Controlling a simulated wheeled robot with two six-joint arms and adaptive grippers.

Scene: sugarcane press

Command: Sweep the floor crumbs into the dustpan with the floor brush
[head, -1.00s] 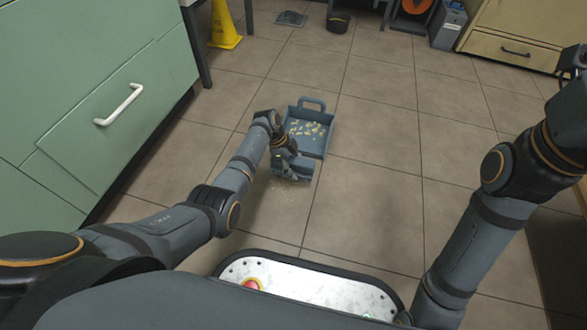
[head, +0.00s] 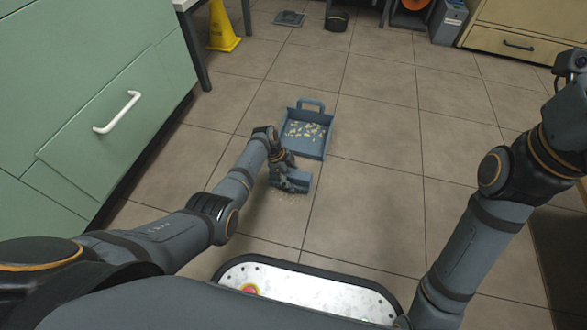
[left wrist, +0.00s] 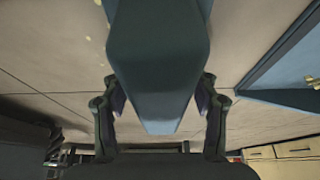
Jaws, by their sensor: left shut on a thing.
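The blue-grey dustpan (head: 316,148) lies on the floor with its handle at the far side. Many pale crumbs (head: 304,129) lie inside it. My left gripper (head: 286,178) is shut on the floor brush (head: 299,182), whose blue head is low at the floor, just on the near side of the dustpan and apart from it. A few small crumbs (head: 288,194) show on the floor beside the brush. In the left wrist view the brush handle (left wrist: 158,75) sits between the two fingers (left wrist: 160,112), with a corner of the dustpan (left wrist: 285,70) at right.
Green cabinets (head: 75,90) stand on the left. A yellow floor sign (head: 222,28), a dark bin (head: 337,21) and a grey box (head: 449,24) stand at the back. The tiled floor right of the dustpan is clear.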

